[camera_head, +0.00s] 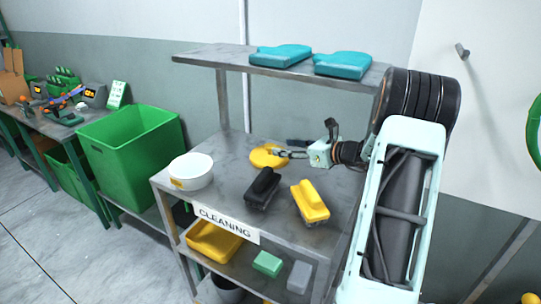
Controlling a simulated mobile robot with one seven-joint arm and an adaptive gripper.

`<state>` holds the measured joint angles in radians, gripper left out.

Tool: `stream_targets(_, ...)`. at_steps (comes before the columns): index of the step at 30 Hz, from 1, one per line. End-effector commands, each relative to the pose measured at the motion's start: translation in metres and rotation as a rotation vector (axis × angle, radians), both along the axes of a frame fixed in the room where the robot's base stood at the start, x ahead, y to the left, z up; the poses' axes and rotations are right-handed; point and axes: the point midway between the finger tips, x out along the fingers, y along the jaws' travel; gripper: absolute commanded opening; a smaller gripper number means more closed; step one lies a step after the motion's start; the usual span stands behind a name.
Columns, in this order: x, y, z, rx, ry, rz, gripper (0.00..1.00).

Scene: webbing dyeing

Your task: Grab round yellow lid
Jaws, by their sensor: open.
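The round yellow lid (264,158) lies flat on the top work surface of the grey metal cleaning shelf, towards the back. My gripper (283,152) reaches in from the right, with its fingers at the lid's right side. The gripper is open. Part of the lid's right edge is hidden by the fingers, and I cannot tell whether they touch it.
A white tub (191,172) stands left on the shelf (225,183). A black brush (263,187) and a yellow brush (310,202) lie in front of the lid. Teal folded cloths (343,65) lie on the upper shelf. A green bin (131,155) stands left.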

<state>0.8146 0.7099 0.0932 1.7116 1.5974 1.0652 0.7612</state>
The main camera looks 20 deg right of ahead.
Motion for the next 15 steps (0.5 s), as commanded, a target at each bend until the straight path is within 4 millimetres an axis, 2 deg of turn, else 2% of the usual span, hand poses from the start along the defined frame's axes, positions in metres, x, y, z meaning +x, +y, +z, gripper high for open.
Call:
stream_targets(3, 0.014, 0.007, -0.004, 0.0, 0.0, 0.001, 0.46)
stream_targets(8, 0.023, 0.013, -0.007, -0.002, 0.0, 0.002, 0.46)
stream_targets(15, 0.052, 0.032, -0.015, -0.001, 0.0, 0.003, 0.46)
